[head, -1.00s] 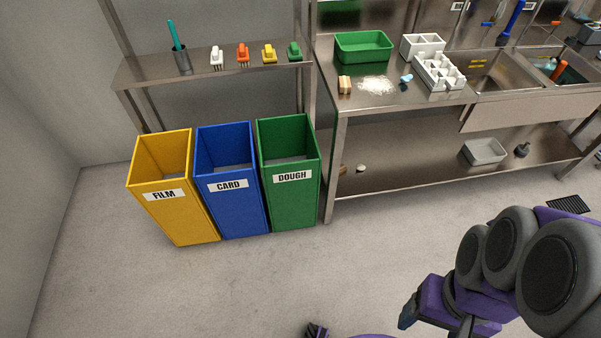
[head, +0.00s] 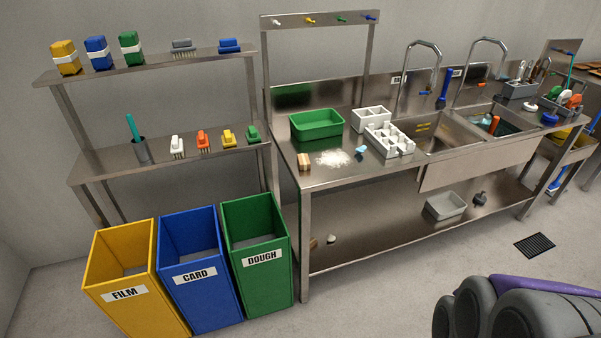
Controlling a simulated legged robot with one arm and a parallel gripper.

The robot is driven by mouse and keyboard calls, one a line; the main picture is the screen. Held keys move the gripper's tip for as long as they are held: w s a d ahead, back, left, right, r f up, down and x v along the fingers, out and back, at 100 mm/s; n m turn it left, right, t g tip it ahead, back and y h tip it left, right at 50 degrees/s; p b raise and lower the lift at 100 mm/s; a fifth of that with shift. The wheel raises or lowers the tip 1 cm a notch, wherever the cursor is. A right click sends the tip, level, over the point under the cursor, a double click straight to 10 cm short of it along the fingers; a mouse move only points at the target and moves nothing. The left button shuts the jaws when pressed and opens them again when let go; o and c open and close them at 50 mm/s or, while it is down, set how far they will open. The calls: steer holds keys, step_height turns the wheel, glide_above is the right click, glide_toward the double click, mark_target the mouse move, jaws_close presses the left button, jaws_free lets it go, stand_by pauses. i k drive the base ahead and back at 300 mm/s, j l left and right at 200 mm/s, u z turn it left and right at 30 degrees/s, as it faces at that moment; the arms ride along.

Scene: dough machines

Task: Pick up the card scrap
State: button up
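I cannot make out the card scrap for certain. A small brown piece (head: 313,243) lies on the lower shelf of the steel bench, at its left end, next to a small pale round thing (head: 331,239). It may be card, but it is too small to tell. A tan block with a pale band (head: 304,161) stands on the bench top at the left. The blue bin labelled CARD (head: 196,277) stands on the floor at the left. My gripper is out of view; only part of my arm shows at the bottom right.
The yellow FILM bin (head: 125,293) and green DOUGH bin (head: 262,257) flank the CARD bin. Floor before the bench is clear, with a drain grate (head: 534,245).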

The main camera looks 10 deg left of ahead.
mark_target(303, 160)
steer(key=i+u, duration=0.35)
steer(key=i, duration=0.2)
steer(key=i+l+u, duration=0.1)
steer(key=i+u, duration=0.25)
steer(key=i, duration=0.2)
steer(key=i+l+u, duration=0.35)
steer(key=i, duration=0.15)
